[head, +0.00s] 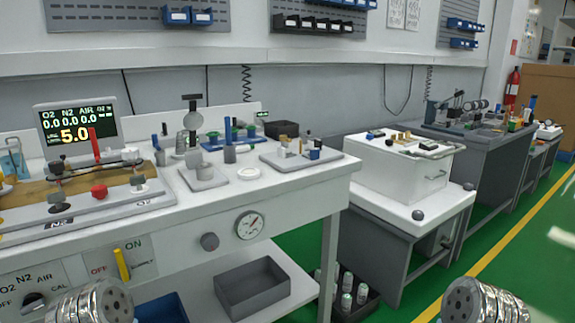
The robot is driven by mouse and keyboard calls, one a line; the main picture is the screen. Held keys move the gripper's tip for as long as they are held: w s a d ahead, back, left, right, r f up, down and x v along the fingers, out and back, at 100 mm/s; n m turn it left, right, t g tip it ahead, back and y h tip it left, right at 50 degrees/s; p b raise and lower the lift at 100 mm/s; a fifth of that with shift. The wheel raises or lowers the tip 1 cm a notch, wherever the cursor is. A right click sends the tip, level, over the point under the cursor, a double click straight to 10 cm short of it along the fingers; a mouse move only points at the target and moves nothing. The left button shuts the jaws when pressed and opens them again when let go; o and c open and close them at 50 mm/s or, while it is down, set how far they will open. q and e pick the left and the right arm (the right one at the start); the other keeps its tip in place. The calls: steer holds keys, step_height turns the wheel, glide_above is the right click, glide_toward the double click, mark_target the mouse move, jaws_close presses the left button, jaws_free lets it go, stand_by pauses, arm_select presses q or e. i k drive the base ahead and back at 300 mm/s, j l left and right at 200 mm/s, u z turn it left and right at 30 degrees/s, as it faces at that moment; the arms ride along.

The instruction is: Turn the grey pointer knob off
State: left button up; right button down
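Only silver segments of my arms show at the bottom left and bottom right. Neither gripper's fingers are in view, and nothing of mine touches the knobs.
A display (77,130) reading 5.0 stands at the back left. A red-and-grey fixture and several small parts crowd the bench top. A grey open bin (250,290) sits on the shelf below. A white box (400,165) stands on the cart to the right. Green floor is free at the right.

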mark_target(34, 302)
steer(key=j+u, duration=0.1)
steer(key=u, duration=1.55)
steer(key=i+l, duration=0.05)
